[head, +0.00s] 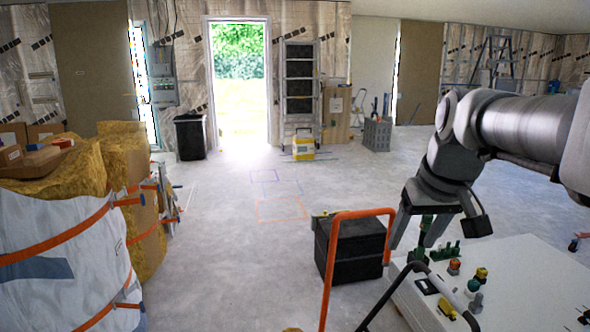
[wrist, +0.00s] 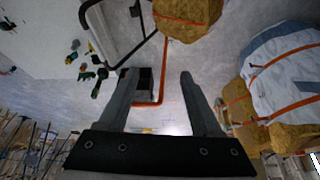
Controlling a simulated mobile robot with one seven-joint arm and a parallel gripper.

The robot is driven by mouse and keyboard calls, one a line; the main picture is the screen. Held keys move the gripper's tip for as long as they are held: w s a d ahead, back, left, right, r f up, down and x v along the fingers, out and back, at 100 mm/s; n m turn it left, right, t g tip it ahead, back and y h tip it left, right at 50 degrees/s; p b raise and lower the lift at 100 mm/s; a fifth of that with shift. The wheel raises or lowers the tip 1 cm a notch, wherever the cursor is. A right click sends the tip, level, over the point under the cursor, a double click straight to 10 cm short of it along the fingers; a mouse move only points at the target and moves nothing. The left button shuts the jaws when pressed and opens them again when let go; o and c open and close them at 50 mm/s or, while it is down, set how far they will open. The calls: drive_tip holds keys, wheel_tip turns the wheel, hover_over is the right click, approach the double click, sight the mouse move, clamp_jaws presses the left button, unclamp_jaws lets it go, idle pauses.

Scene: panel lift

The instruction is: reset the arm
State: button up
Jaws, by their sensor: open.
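My arm reaches in from the right edge of the head view, bends at an elbow and points down. My gripper (head: 412,240) hangs over the far left part of a white-topped surface (head: 530,275), near the orange tubular handle (head: 343,215). In the wrist view my gripper (wrist: 157,76) has its two fingers wide apart, with nothing between them but floor and a dark box in the background. How high the fingertips are above the white top is hard to tell.
Small green, orange and yellow fittings (head: 455,266) stand on the white top. A black box (head: 350,250) stands on the floor beside it. Strapped insulation bundles (head: 60,235) fill the left. Open floor (head: 230,220) leads to a bright doorway; a black bin (head: 190,137) stands there.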

drive_tip(key=s+a+f, duration=0.1)
drive_tip(key=s+a, duration=0.2)
drive_tip(key=s, duration=0.5)
drive_tip(key=shift+a+f+t, duration=0.2)
drive_tip(key=shift+f+t, duration=0.05)
drive_tip(key=shift+t, duration=0.35)
drive_tip(key=s+f, duration=0.1)
drive_tip(key=s, duration=0.1)
drive_tip(key=s+a+f, duration=0.1)
drive_tip(key=s+f, duration=0.1)
drive_tip(key=s, duration=0.1)
drive_tip(key=s+a+f+p, duration=0.1)
drive_tip(key=s, duration=0.1)
drive_tip(key=shift+s+f, duration=0.2)
drive_tip(key=shift+s, duration=0.15)
drive_tip(key=shift+s+f, duration=0.15)
drive_tip(key=shift+s, duration=0.05)
drive_tip(key=shift+c, duration=1.2)
drive_tip(key=shift+a, duration=0.15)
